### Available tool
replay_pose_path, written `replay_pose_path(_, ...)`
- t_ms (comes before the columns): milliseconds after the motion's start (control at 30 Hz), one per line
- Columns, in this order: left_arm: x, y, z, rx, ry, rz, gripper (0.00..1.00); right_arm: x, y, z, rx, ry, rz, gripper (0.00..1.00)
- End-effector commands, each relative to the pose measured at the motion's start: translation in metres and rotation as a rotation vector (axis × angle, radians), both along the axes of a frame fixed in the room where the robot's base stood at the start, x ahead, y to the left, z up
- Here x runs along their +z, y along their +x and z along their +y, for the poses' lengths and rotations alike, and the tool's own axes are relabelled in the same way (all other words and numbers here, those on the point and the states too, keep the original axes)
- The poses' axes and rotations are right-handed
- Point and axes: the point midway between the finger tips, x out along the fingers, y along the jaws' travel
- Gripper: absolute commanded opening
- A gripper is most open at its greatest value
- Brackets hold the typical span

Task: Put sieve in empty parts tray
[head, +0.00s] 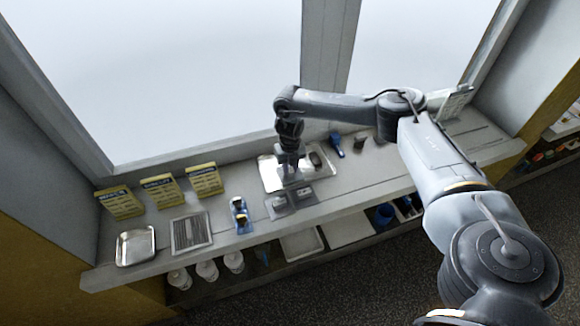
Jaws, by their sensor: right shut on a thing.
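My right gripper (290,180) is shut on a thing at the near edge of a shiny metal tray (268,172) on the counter. The held thing is mostly hidden by the fingers and too small to make out clearly; it appears to be the sieve. A second shiny metal tray (135,247) lies empty at the left end of the counter. My left gripper is not in view.
A striped grey panel (190,233), a blue tool (240,215) and grey square plates (280,205) lie along the counter (350,185). Yellow boxes (160,190) stand behind at left. A dark item (317,160), blue-handled tool (336,144) and dark cup (359,141) are right of my gripper.

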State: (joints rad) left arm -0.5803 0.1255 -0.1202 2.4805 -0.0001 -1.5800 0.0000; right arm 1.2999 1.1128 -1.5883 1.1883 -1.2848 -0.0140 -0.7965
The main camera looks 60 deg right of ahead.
Motion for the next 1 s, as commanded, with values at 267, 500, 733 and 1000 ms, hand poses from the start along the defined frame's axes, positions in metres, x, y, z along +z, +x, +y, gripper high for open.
replay_pose_path(267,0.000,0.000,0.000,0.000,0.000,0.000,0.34,-0.001,0.000,0.000,0.000,0.000,0.000,0.48)
replay_pose_path(500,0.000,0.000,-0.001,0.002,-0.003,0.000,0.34,0.000,0.000,0.000,0.000,0.000,0.000,0.48)
replay_pose_path(733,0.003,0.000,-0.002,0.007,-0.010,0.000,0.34,0.019,0.001,0.000,-0.001,0.001,-0.002,0.48)
replay_pose_path(1000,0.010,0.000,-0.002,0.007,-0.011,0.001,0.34,0.069,0.001,0.000,0.000,0.000,-0.004,0.48)
